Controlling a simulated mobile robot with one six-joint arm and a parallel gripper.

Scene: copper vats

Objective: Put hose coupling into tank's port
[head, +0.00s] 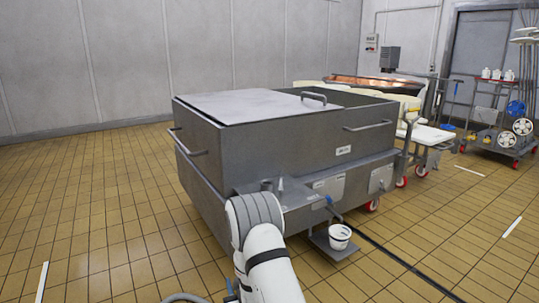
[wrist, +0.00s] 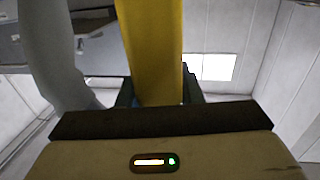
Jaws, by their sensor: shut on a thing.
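The tank (head: 285,150) is a large grey steel box in the middle of the head view. A blue-handled outlet (head: 329,200) sits low on its front side; I cannot tell which fitting is the port. In the wrist view my gripper (wrist: 157,92) has dark fingers shut on a long yellow piece (wrist: 152,45), seemingly part of the hose coupling; its far end is out of frame. A grey hose-like tube (wrist: 50,50) curves beside it on the left. In the head view my gripper and the coupling are hidden behind my white arm, which is in front of the tank.
A white bucket (head: 340,236) stands on a small shelf below the outlet. A copper vat (head: 375,80) is behind the tank. A trolley (head: 493,125) with red wheels stands at right. The tiled floor (head: 85,215) is clear at left.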

